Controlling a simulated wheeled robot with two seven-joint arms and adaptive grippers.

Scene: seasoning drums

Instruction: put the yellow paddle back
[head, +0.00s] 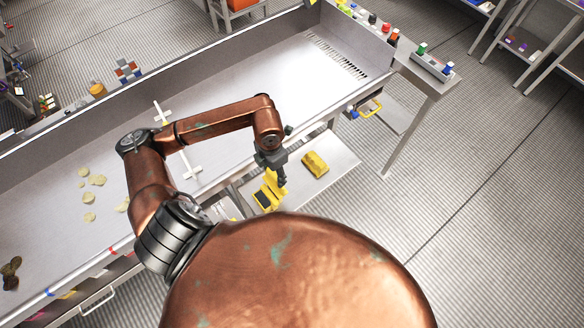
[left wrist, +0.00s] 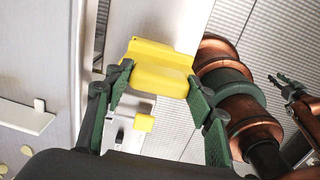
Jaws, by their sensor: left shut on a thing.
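My left gripper (head: 279,178) hangs over the low shelf in front of the metal trough, pointing down. It is shut on the yellow paddle (head: 271,181). In the left wrist view the paddle (left wrist: 162,72) shows as a yellow block with a raised edge, between the two green-padded fingers (left wrist: 160,84). Whether it touches what is under it I cannot tell. Another yellow piece (head: 315,163) lies on the shelf to the right. My right gripper (left wrist: 288,84) shows small and dark at the right edge of the left wrist view; its opening is unclear.
The long metal trough (head: 300,75) runs behind the arm, with pale chips (head: 98,181) at its left. The shelf (head: 335,165) has bare room around the loose yellow piece. A yellow handle (head: 371,109) sticks out at the trough's right front. Small bottles stand beyond.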

